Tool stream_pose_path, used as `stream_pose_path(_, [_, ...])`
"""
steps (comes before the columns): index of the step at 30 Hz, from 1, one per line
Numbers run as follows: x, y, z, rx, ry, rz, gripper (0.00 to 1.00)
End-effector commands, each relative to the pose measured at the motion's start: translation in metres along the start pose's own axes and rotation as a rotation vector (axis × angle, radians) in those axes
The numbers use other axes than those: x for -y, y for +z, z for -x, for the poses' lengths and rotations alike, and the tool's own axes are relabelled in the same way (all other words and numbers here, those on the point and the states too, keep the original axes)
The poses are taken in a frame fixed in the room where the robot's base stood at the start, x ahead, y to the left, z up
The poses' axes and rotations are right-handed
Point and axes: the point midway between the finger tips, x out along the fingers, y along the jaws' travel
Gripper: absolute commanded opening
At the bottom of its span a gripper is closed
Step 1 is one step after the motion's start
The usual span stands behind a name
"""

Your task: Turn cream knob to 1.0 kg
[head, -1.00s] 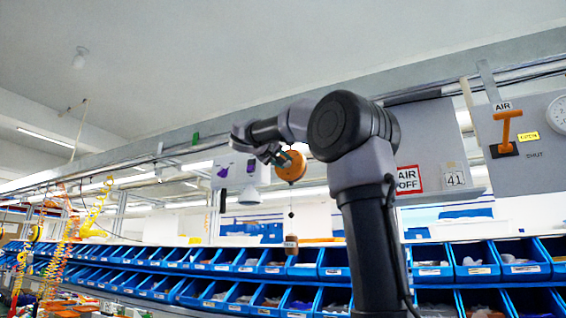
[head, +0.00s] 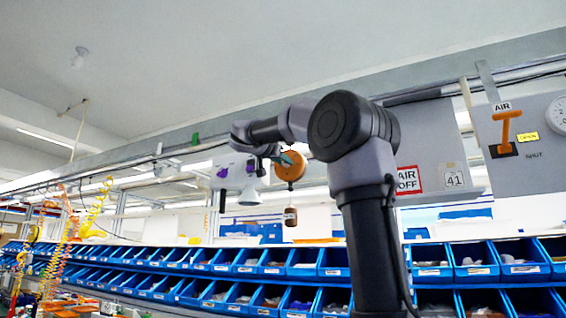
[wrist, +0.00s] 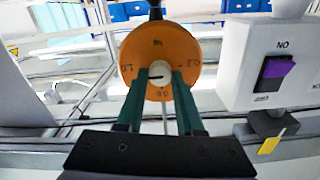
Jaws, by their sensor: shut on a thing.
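An orange round dial (wrist: 185,48) faces the wrist camera, with the small cream knob (wrist: 158,73) at its centre. The dial also shows in the head view (head: 291,168), beside my gripper. A dark line on the knob points left, toward the apparent 1.0 mark. My gripper (wrist: 160,80) is shut on the cream knob, with a green finger on each side. In the head view the knob is hard to make out.
A white box with a purple switch (wrist: 278,70) stands close to the dial's right in the wrist view. A brown weight (head: 290,217) hangs under the dial. An orange air handle (head: 506,130) is at the far right; blue bins (head: 430,277) line the lower area.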

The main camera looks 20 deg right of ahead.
Motion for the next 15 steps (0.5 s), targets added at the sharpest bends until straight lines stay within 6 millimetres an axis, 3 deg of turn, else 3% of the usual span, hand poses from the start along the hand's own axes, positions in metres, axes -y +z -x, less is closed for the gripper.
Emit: stream_pose_path(15, [0.0000, 0.0034, -0.0003, 0.007, 0.003, -0.184, 0.00])
